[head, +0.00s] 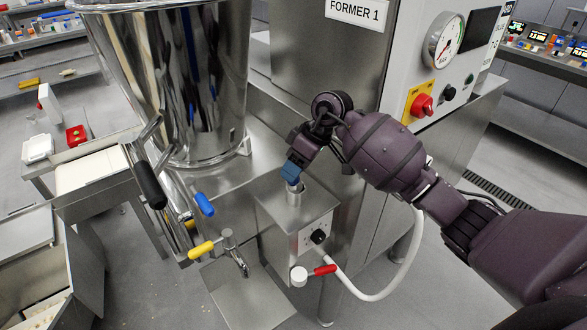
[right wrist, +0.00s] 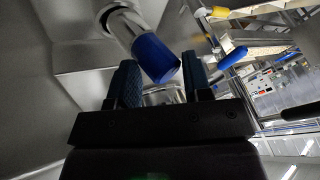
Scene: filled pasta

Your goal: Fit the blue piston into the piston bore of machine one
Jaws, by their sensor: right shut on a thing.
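My right gripper (head: 291,165) points down over a steel box (head: 276,207) on the front of the machine labelled FORMER 1. It is shut on the blue piston (head: 290,174), whose blue end shows between the fingers. In the right wrist view, the blue piston (right wrist: 157,58) lies between the two dark fingers (right wrist: 160,82), with a bright metal part (right wrist: 122,20) beyond it, near a dark round opening. In the head view, a short metal cylinder (head: 295,193) stands under the blue end; how deep the piston sits in the bore cannot be told. My left gripper is not in view.
A tall steel hopper (head: 170,80) stands left of the box. Blue (head: 204,204), yellow (head: 201,250) and red (head: 325,270) handles stick out nearby. A white hose (head: 385,285) curves from the box. A control panel with a gauge (head: 444,40) is at upper right.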

